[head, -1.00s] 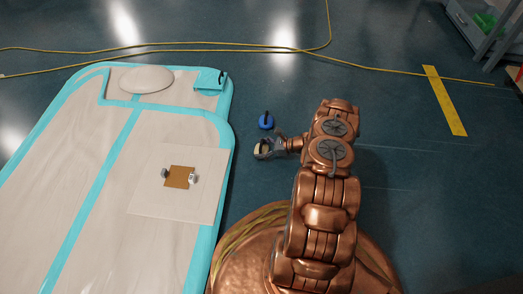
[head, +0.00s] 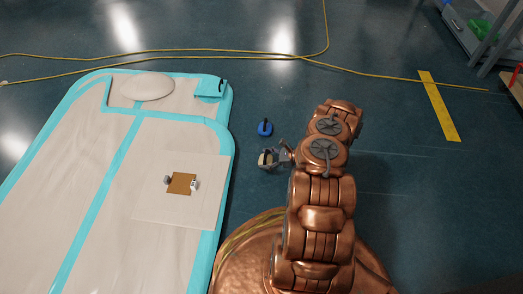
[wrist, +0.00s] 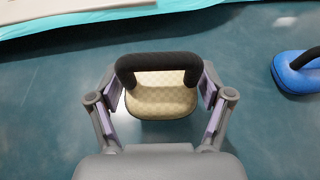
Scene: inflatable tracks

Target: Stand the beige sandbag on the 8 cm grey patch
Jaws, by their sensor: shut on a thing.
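The beige sandbag (wrist: 162,101) has a checked surface and a thick black handle (wrist: 158,62). My gripper (wrist: 160,88) is shut on it, one finger at each side. In the head view my gripper (head: 272,158) and the sandbag (head: 267,159) are small, over the blue floor right of the inflatable track. I cannot tell whether the bag touches the floor. I cannot make out a clear grey patch. A brown square (head: 181,184) lies on a pale panel (head: 208,207) on the track, with a small dark grey item (head: 167,180) and a small white item (head: 195,185) at its sides.
A blue bag with a black handle (head: 265,128) stands on the floor near my gripper; it shows at right in the wrist view (wrist: 296,75). The track (head: 120,190) has turquoise edges. A yellow cable (head: 200,52) crosses the floor behind.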

